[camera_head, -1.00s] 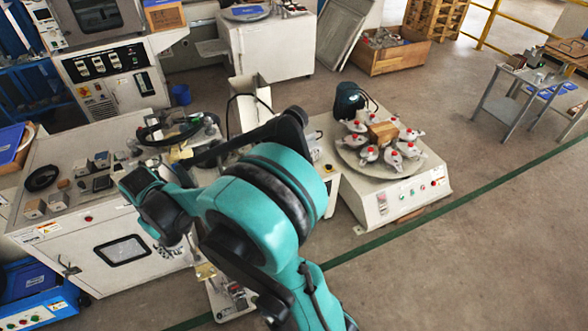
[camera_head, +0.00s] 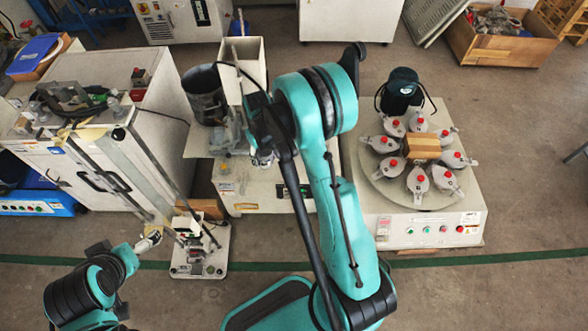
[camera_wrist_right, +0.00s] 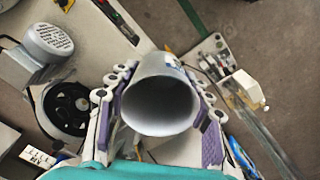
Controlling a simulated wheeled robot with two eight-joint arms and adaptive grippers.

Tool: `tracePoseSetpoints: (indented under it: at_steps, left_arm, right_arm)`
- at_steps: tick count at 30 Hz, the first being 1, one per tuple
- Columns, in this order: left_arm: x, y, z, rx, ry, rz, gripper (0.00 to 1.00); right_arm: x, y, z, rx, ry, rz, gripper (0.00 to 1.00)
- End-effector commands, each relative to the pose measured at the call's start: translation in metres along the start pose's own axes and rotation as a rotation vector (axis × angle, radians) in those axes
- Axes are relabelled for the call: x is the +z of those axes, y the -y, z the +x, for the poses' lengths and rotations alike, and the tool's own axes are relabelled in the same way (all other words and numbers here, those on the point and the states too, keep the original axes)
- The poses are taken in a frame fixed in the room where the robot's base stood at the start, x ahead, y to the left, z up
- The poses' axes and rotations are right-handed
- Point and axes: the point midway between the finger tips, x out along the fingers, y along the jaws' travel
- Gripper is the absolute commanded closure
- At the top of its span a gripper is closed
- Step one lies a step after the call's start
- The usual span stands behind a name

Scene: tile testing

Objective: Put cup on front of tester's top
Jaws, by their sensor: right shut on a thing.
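My right gripper (camera_wrist_right: 158,88) is shut on a pale grey cup (camera_wrist_right: 160,104). The cup's round opening faces the wrist camera, with a finger on each side. Which machine is the tester is not clear.
A turntable machine (camera_head: 432,228) with several red-topped holders is right of my right arm. A dark bucket (camera_head: 205,95) and an open white box (camera_head: 240,62) stand behind the gripper. A white cabinet (camera_head: 90,185) is at the left. The floor (camera_head: 530,200) at right is clear.

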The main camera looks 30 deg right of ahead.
Motion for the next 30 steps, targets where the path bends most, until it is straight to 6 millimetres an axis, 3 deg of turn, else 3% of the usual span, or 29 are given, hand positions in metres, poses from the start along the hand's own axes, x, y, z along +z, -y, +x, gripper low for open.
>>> tracePoseSetpoints:
  at_steps: [1,3,6,10,17,30]
  left_arm:
    - [0.005,0.0,0.007,0.0,0.0,0.0,0.0]
    - [0.008,0.0,0.011,0.0,0.0,0.0,0.0]
    - [0.012,0.0,0.017,0.0,0.0,0.0,0.0]
    - [0.015,0.0,0.021,0.0,0.0,0.0,0.0]
    - [0.018,0.0,0.026,0.0,0.0,0.0,0.0]
    - [0.039,0.0,0.054,0.0,0.0,0.0,0.0]
  right_arm:
    - [-0.006,-0.014,0.034,0.0,0.0,-0.012,0.84]
    - [-0.009,-0.031,0.071,0.0,0.0,-0.037,0.84]
    - [-0.01,-0.05,0.119,0.0,0.0,-0.071,0.84]
    - [-0.006,-0.068,0.165,0.0,0.0,-0.103,0.84]
    - [-0.005,-0.083,0.2,0.0,0.0,-0.126,0.84]
    - [-0.07,-0.15,0.258,0.0,0.001,-0.125,0.84]
